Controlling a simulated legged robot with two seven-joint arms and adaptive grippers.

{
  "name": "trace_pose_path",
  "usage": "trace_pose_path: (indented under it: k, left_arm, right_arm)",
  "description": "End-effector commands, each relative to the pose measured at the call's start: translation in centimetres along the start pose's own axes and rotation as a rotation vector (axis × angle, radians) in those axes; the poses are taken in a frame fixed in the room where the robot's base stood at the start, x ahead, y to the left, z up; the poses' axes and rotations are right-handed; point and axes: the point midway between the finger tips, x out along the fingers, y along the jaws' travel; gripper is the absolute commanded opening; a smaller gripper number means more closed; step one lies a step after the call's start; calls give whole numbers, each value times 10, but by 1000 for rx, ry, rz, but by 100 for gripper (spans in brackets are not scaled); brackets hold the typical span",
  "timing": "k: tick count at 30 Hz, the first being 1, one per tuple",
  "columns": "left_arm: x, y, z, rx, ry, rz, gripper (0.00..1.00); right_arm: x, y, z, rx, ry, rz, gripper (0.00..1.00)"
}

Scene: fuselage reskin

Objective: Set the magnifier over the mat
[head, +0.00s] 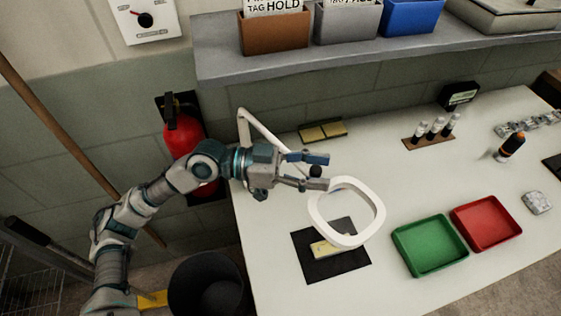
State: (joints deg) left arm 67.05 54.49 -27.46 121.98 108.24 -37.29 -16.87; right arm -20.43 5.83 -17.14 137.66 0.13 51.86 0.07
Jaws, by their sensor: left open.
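The magnifier is a white ring (316,220) on a pale jointed arm (246,128) that rises from the back left of the bench. In this view the ring overlaps the far right part of the black mat (305,268); its height above the mat is hard to tell. A small yellowish piece (322,249) lies on the mat, partly behind the ring's rim. My left gripper (319,172) is open beside the upper left of the ring, with a dark knob (315,171) between its fingers. Whether the fingers touch the knob is unclear. My right gripper is not in view.
A green tray (397,245) and a red tray (456,222) sit right of the mat. A yellow-topped block (323,131) and a rack of small bottles (416,144) stand toward the back. A shelf (215,65) with bins overhangs the bench's rear.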

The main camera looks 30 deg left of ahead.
Motion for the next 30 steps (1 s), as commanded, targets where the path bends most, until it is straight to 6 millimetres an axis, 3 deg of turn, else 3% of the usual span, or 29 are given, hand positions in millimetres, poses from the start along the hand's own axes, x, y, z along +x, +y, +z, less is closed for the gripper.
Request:
trace_pose_path:
  k: [5,12,18,30]
  left_arm:
    - [-24,-1,1,-3,1,-4,49]
    - [-75,0,1,-2,2,-5,49]
    - [-106,1,-1,1,3,-4,49]
    - [-127,2,-2,4,5,-3,49]
  right_arm:
    - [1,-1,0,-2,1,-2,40]
    - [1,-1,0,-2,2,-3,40]
    - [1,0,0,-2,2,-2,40]
    - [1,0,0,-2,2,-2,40]
